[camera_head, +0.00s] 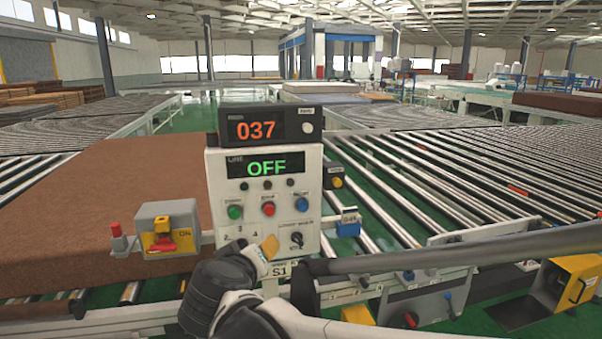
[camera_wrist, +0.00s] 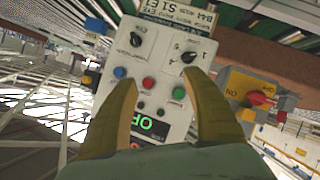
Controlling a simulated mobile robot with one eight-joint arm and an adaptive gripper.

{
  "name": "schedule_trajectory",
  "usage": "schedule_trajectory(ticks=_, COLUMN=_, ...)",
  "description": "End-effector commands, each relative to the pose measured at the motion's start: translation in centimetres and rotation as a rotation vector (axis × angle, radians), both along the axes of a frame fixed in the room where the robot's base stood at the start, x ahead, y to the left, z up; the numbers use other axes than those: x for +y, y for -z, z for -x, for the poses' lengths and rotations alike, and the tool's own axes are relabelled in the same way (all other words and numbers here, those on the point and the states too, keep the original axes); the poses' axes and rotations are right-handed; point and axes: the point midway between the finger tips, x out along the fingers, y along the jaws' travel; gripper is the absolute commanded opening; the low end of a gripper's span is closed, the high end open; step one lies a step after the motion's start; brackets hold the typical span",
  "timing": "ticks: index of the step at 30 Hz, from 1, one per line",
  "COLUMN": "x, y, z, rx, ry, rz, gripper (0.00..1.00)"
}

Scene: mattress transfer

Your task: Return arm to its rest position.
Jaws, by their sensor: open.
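My gripper (camera_head: 270,246) is in front of the lower part of a white control panel (camera_head: 219,184) in the head view, with a yellow fingertip showing. In the wrist view my gripper (camera_wrist: 163,80) has its two yellow fingers spread apart with nothing between them. The control panel (camera_wrist: 155,68) shows upside down beyond them. The panel carries an orange 037 display (camera_head: 257,130), a green OFF display (camera_head: 266,168), a green button (camera_head: 235,212), a red button (camera_head: 268,209), a blue button (camera_head: 302,205) and a black knob (camera_head: 296,239). I cannot tell whether a finger touches the panel.
A grey and yellow box with a red switch (camera_head: 163,245) stands left of the panel. A brown mattress (camera_head: 130,190) lies on rollers behind it. Roller conveyors (camera_head: 470,170) spread to the right. A yellow box (camera_head: 570,284) is at the lower right.

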Motion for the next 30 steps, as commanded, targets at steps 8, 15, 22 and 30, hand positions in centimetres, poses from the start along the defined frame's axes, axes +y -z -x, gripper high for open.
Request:
schedule_trajectory(ticks=8, x=-10.4, y=1.5, z=2.0, rx=0.15, ry=0.114, rz=-0.044, gripper=0.58)
schedule_trajectory(ticks=15, x=-22.7, y=5.1, z=9.4, rx=0.358, ry=0.253, rz=-0.179, gripper=0.58)
schedule_trajectory(ticks=22, x=-28.1, y=8.9, z=17.7, rx=0.486, ry=0.32, rz=-0.375, gripper=0.58)
schedule_trajectory(ticks=30, x=-28.6, y=10.1, z=20.1, rx=0.51, ry=0.326, rz=-0.453, gripper=0.58)
